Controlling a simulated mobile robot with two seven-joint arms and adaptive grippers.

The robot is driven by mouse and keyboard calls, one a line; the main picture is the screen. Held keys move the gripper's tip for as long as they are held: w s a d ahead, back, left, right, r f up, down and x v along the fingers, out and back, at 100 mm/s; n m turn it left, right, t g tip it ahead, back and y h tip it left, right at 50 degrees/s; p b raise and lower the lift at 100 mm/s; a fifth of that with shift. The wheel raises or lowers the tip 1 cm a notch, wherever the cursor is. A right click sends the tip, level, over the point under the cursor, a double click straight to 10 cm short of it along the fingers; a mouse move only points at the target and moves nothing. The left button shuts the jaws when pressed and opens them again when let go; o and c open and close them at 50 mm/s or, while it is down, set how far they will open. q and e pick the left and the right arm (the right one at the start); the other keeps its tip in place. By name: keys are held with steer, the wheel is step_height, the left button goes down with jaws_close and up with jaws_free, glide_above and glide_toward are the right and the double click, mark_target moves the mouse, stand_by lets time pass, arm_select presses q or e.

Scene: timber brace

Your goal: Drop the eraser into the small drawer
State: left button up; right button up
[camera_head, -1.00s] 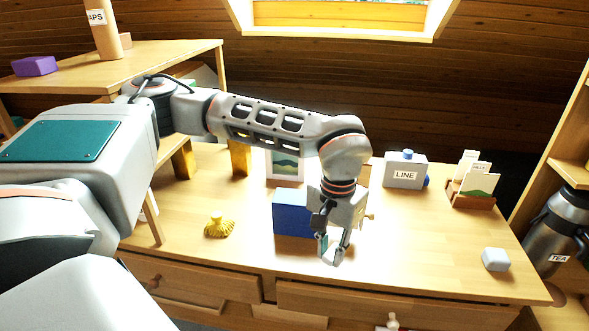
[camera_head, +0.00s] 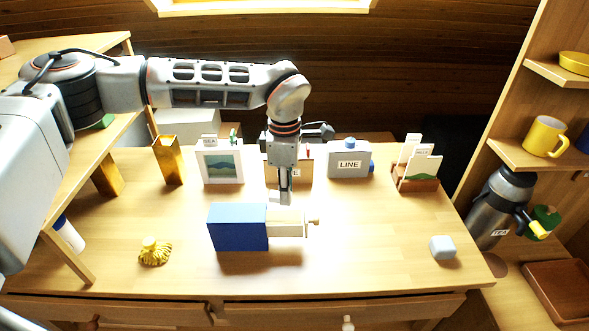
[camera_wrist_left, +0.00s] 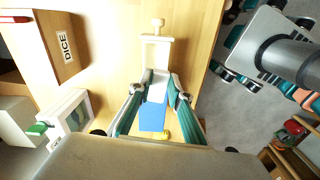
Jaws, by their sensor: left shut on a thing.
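The small blue drawer box (camera_head: 238,227) lies on the desk. Its pale drawer (camera_head: 287,224) is pulled out to the right, with a knob (camera_head: 316,221) at its end; the drawer also shows in the left wrist view (camera_wrist_left: 156,50). My left gripper (camera_head: 284,200) points down over the drawer's rear side. In the left wrist view its fingers (camera_wrist_left: 157,92) are shut on a pale block, the eraser (camera_wrist_left: 157,86). The eraser appears above the drawer, near the blue box. The drawer's inside is mostly hidden. My right gripper is in neither current view.
Behind stand a picture frame (camera_head: 222,165), a grey LINE box (camera_head: 349,160) and a card holder (camera_head: 415,178). A yellow tasselled object (camera_head: 155,252) lies left of the box. The desk front is clear.

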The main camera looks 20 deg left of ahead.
arm_select(q)
steer(key=shift+w+d+r+n, duration=0.15)
steer(key=shift+w+d+n, duration=0.1)
steer(key=shift+w+n, duration=0.2)
steer(key=shift+w+d+n, duration=0.1)
steer(key=shift+w+n, duration=0.15)
steer(key=shift+s, duration=0.15)
steer(key=shift+r+p, duration=0.1)
steer(key=shift+p, duration=0.2)
steer(key=shift+f+b, duration=0.4)
steer(key=shift+f, duration=0.25)
steer(key=shift+f+b, duration=0.75)
steer(key=shift+f, duration=1.2)
